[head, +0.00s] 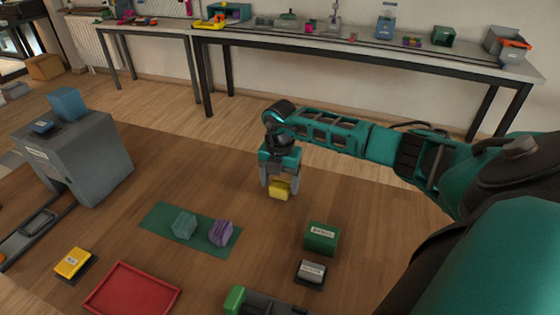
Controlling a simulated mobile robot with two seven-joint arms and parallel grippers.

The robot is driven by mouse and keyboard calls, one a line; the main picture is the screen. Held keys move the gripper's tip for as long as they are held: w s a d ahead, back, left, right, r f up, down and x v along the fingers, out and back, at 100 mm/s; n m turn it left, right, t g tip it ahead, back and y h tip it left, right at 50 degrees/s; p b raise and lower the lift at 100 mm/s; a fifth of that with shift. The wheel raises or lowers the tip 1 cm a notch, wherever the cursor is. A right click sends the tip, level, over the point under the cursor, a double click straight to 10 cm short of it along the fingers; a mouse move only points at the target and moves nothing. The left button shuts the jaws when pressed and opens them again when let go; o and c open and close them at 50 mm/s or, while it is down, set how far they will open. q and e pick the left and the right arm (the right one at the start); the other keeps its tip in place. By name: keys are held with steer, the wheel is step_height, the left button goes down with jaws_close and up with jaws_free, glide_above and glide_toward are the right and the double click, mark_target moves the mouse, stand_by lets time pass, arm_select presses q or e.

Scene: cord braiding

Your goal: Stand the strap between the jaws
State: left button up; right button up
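My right gripper (279,185) is above the brown table, pointing down. Its fingers are closed on the two sides of a yellow block (280,190), which hangs between the fingertips. I cannot tell whether this yellow piece is the strap; no label shows on it. A dark fixture with a green end block (235,299) is at the bottom edge and may be the jaws. It is partly cut off by the frame, so the gap between jaws is not clear. My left gripper is not in view.
A green mat (166,217) holds a teal block (185,225) and a purple piece (221,233). A red tray (132,289), a yellow labelled block (73,262), a green box (321,237) and a grey labelled block (311,271) stand nearby. A grey machine (85,160) stands left.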

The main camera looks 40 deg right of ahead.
steer(key=c, duration=1)
steer(key=shift+r, duration=0.15)
steer(key=shift+c, duration=0.2)
